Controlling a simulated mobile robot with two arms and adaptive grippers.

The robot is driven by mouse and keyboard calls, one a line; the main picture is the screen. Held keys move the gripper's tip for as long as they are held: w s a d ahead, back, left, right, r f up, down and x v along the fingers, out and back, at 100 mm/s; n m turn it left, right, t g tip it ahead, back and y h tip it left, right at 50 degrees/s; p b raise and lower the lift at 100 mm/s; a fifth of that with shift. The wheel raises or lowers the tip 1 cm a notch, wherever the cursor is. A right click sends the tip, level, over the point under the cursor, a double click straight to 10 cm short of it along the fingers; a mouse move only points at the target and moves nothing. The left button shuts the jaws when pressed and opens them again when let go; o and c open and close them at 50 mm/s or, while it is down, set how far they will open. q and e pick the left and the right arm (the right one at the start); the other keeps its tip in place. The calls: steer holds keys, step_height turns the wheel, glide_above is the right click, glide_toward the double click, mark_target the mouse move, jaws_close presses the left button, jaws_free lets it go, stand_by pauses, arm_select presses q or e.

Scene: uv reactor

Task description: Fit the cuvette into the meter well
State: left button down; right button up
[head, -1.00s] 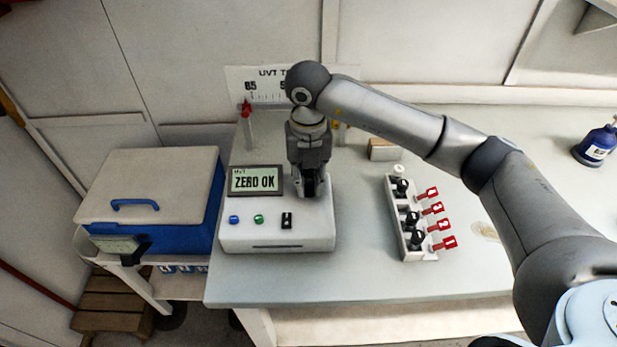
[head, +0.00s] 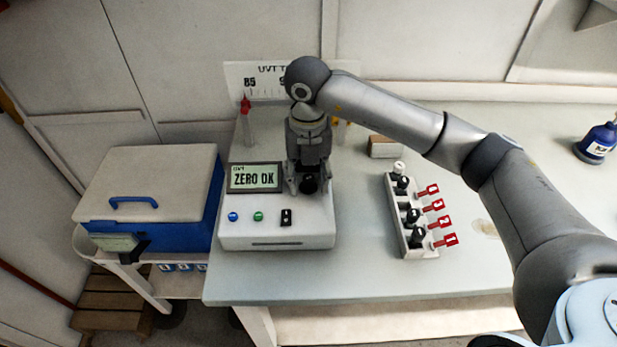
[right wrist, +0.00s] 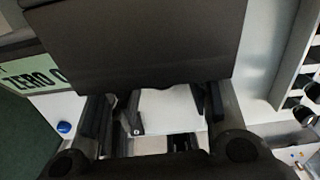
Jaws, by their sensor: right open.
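The white meter (head: 277,233) stands on the bench with its display (head: 255,178) reading ZERO OK. My right gripper (head: 309,188) is above the right rear part of the meter, pointing down, its fingers spread open. A black cap (head: 309,184), apparently the cuvette's, shows between the fingers and looks apart from them. The cuvette's body and the well are hidden under the cap and gripper, so I cannot tell how deep it sits. In the right wrist view the open fingers (right wrist: 158,125) stand over the white meter top. My left gripper is not in view.
A white rack (head: 398,225) with several black-capped pieces, one white-capped piece (head: 398,168) and red numbered tags stands to the right. A blue cooler (head: 150,195) is at the left. The bench front is clear.

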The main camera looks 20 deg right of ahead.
mark_target(308, 178)
step_height(308, 178, up, 11)
steer(key=shift+r, duration=0.2)
stand_by(0.5)
